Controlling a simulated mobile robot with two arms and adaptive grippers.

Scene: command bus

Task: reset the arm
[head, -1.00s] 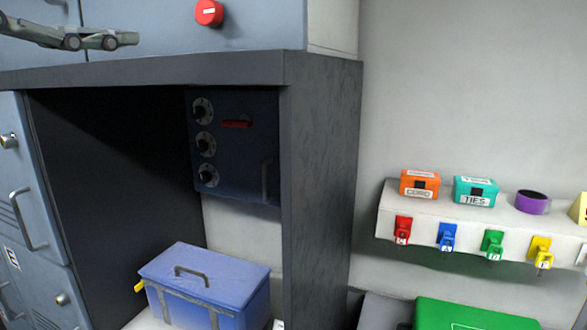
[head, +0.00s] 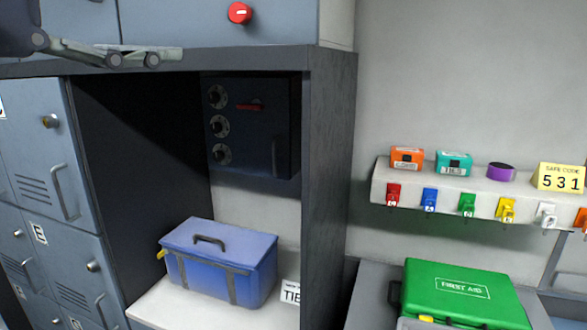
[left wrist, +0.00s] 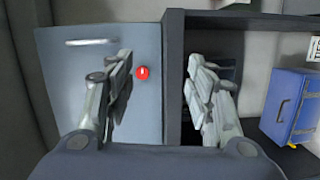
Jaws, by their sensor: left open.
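My left gripper (left wrist: 160,85) is open and empty in the left wrist view, its two grey fingers spread apart. Behind the fingers stand a blue-grey locker door (left wrist: 75,95) with a red knob (left wrist: 142,73) and a dark open cubby beside it. In the head view part of my left gripper (head: 130,60) shows at the upper left, in front of the upper lockers, seen side-on. It appears clear of the red knob (head: 239,13), which is to its right. My right gripper is in neither view.
A dark safe (head: 250,125) with three dials hangs in the recess above a blue case (head: 222,265). At right, a shelf (head: 450,194) carries small boxes, a purple roll and a 531 code sign (head: 561,178), with coloured key tags below. A green first aid case (head: 460,290) sits lower right.

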